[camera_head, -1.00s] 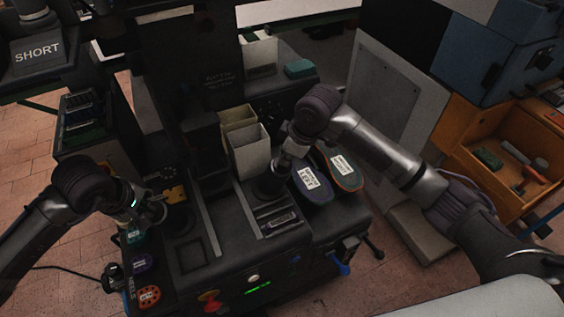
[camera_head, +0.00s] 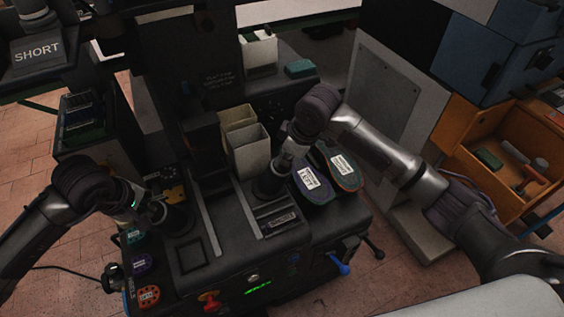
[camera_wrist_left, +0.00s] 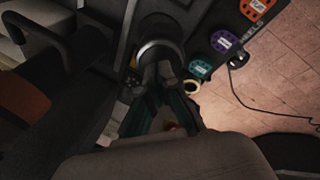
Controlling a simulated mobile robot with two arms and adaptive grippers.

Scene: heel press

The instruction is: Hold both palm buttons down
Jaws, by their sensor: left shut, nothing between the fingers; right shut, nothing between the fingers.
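The left palm button's dark round housing (camera_head: 181,223) stands at the left of the press. My left gripper (camera_head: 162,212) is shut and empty, its tips at the housing. In the left wrist view the shut fingers (camera_wrist_left: 163,68) point into the round housing (camera_wrist_left: 160,47); the button's top is hidden. The right palm button's dark round housing (camera_head: 266,189) stands right of the press middle. My right gripper (camera_head: 277,172) is shut and empty, reaching down into it. The fingers hide that button's top, so I cannot tell how far either is pressed.
Two insoles with white labels (camera_head: 309,178) lie right of my right gripper. Cream bins (camera_head: 247,150) stand behind the press bed. Coloured heel pieces (camera_head: 148,295) lie along the left front edge. A red knob (camera_head: 209,300) and green display (camera_head: 259,289) are on the front.

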